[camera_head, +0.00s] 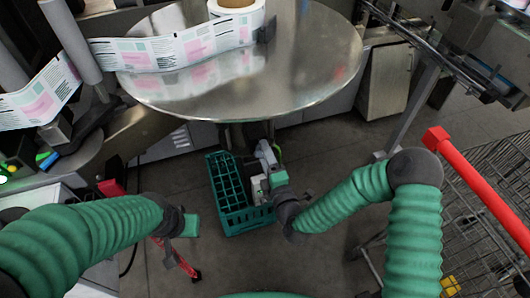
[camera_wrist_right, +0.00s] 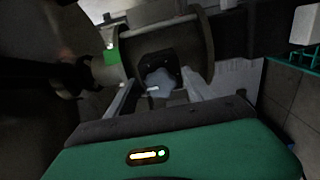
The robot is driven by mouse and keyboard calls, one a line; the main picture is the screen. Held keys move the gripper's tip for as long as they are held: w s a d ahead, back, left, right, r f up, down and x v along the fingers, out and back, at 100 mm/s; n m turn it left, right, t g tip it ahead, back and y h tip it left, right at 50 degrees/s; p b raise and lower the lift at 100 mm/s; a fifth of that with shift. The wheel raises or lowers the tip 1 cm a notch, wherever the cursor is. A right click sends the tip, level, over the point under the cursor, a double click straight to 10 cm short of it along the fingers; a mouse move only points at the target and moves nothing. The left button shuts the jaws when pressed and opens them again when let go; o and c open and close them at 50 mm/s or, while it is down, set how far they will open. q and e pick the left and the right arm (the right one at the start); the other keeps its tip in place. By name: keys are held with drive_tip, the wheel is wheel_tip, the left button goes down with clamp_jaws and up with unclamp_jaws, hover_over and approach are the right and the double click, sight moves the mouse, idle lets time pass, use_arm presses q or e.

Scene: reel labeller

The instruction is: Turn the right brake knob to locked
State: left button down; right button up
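The large round metal reel plate (camera_head: 300,60) fills the upper middle of the head view. My right gripper (camera_head: 266,158) is below its front edge, under the plate. In the right wrist view, its two pale fingers (camera_wrist_right: 160,98) stand apart, pointing at a dark, rounded housing (camera_wrist_right: 205,45). A small grey part (camera_wrist_right: 160,80), perhaps the brake knob, shows in the dark opening between the fingers. I cannot tell whether they touch it. A green mark (camera_wrist_right: 112,55) is left of the opening. My left gripper (camera_head: 188,226) is low at the left; its fingers are unclear.
A green crate (camera_head: 224,178) stands on the floor beside and below my right gripper. A label web (camera_head: 150,52) runs to a roll at the back. A wire cart with a red handle (camera_head: 470,175) is at the right. Open floor (camera_head: 330,150) lies between crate and cart.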

drive_tip(key=shift+w+a+f, duration=0.1)
drive_tip(key=shift+a, duration=0.3)
drive_tip(key=c, duration=0.7)
drive_tip(key=shift+c, duration=1.3)
clamp_jaws()
use_arm(q)
drive_tip(key=shift+a+f, duration=0.1)
drive_tip(key=shift+a, duration=0.15)
